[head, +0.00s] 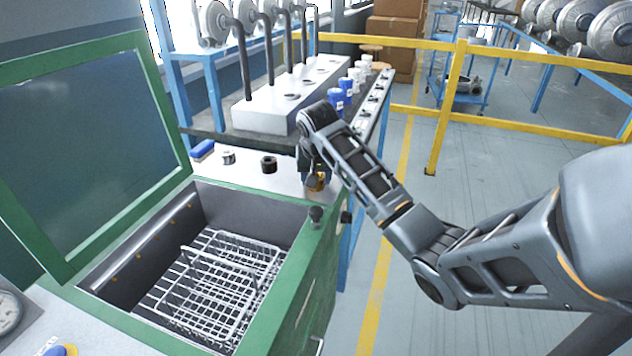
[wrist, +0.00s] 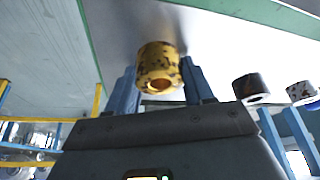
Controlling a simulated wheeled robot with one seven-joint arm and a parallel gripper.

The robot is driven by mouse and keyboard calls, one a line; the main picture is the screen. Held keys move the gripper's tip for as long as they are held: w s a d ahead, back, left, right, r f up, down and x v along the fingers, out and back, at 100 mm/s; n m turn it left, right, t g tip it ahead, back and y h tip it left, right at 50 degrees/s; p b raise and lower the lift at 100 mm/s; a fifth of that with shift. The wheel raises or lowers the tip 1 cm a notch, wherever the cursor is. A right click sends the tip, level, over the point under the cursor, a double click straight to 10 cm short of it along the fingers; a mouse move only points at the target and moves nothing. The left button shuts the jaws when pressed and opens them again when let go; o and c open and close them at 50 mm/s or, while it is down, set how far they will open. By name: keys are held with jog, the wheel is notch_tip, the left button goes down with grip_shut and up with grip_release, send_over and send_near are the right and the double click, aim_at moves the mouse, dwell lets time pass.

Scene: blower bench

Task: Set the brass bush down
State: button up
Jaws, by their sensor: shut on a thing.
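The brass bush (wrist: 158,62) is a short, gold-coloured ring with dark blotches and an open bore. In the wrist view it sits between the two blue fingers of my gripper (wrist: 160,82), which is shut on it. In the head view my gripper (head: 316,176) points down at the right end of the pale worktop (head: 245,179) behind the open basin, and the brass bush (head: 319,183) shows partly at its tip. My gripper hides some of the bush. I cannot tell whether the bush touches the worktop.
A dark knob (head: 316,214) is close in front. The green-rimmed basin holds a wire basket (head: 212,285). A white fixture (head: 290,100) stands behind.

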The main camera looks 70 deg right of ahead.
jog(key=shift+r, duration=0.1)
jog(key=c, duration=0.7)
